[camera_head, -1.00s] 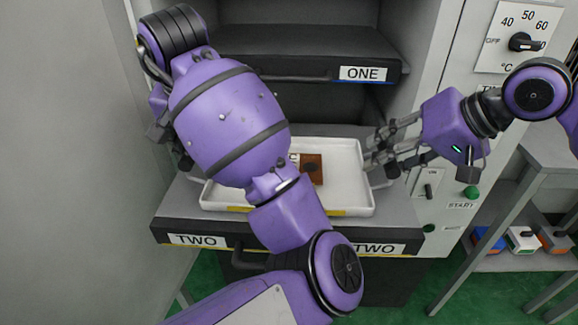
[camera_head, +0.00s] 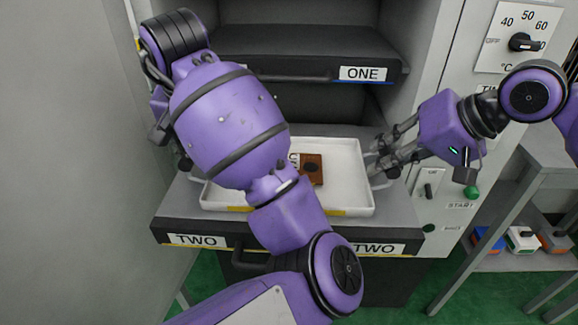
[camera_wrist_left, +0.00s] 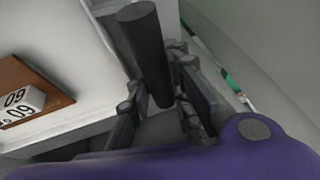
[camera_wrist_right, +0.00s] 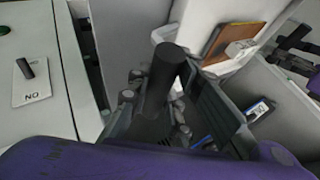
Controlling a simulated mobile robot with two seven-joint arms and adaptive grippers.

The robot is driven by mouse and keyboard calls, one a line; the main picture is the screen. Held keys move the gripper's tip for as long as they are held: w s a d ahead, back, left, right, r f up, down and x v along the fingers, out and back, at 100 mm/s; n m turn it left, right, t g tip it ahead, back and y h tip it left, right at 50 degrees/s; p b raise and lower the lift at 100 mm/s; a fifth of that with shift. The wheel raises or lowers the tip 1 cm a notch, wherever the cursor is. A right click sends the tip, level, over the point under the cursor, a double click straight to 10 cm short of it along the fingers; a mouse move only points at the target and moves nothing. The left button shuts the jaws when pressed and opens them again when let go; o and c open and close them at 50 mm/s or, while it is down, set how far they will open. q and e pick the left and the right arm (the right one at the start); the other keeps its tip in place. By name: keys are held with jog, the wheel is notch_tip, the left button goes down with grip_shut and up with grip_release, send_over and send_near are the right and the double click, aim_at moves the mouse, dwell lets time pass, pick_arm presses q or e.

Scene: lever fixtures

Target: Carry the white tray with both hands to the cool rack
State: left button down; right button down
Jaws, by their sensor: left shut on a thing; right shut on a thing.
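The white tray (camera_head: 345,165) rests on the pulled-out grey shelf marked TWO (camera_head: 300,238). A brown block with a white label (camera_head: 312,168) lies in it. My right gripper (camera_head: 378,166) is at the tray's right end, and the right wrist view shows its fingers shut on a dark handle bar (camera_wrist_right: 163,80). My left gripper (camera_wrist_left: 160,105) is hidden behind my left arm in the head view. The left wrist view shows it shut on a dark handle bar (camera_wrist_left: 146,50) beside the tray, with the brown block (camera_wrist_left: 45,85) to the left.
Shelf ONE (camera_head: 310,68) is above and behind the tray. A control panel with a dial (camera_head: 523,42) stands to the right. A grey side table (camera_head: 545,150) holds several coloured items on its lower shelf. A plain wall is at the left, and the floor is green.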

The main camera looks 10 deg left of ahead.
pick_arm(q)
jog(key=shift+r, duration=0.15)
pick_arm(e)
jog(key=shift+r, duration=0.1)
